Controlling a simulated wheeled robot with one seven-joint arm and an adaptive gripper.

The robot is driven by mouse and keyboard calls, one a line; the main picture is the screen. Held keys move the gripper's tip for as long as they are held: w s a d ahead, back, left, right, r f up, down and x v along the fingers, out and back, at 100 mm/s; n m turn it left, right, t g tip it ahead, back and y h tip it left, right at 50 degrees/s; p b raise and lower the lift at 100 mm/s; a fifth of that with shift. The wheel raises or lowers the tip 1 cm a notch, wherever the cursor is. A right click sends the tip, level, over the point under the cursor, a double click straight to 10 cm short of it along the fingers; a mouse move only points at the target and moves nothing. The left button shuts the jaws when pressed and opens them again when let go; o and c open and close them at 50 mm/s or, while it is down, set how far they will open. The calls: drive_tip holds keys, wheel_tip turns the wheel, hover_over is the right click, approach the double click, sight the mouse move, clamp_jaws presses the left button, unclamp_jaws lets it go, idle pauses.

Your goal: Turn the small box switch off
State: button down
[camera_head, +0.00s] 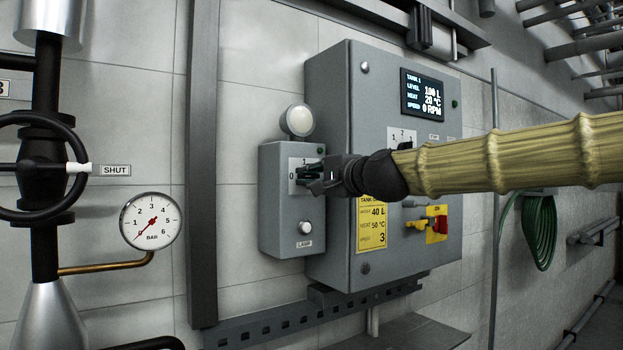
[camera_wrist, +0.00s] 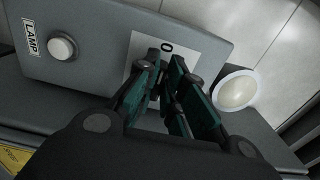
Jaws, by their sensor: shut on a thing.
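The small grey box (camera_head: 284,230) is mounted on the left side of the large grey cabinet. Its switch sits on a white plate (camera_head: 296,189) with a 0 at the left and a 1 at the top. My gripper (camera_head: 308,174) is at this plate, with its fingers around the switch knob. In the wrist view my gripper (camera_wrist: 165,88) is shut on the knob, next to the white plate (camera_wrist: 135,62) and its 0. The fingers hide most of the knob, so I cannot tell which mark it points to.
A white lamp button (camera_head: 305,228) is below the switch, and a round unlit lamp (camera_head: 298,120) is on top of the box. The large cabinet (camera_head: 336,120) carries a display (camera_head: 424,95) and a red-yellow switch (camera_head: 438,224). A gauge (camera_head: 150,221) is at the left.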

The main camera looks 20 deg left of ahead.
drive_tip(key=c, duration=1.5)
unclamp_jaws()
drive_tip(key=v, duration=1.2)
drive_tip(key=shift+f, duration=0.1)
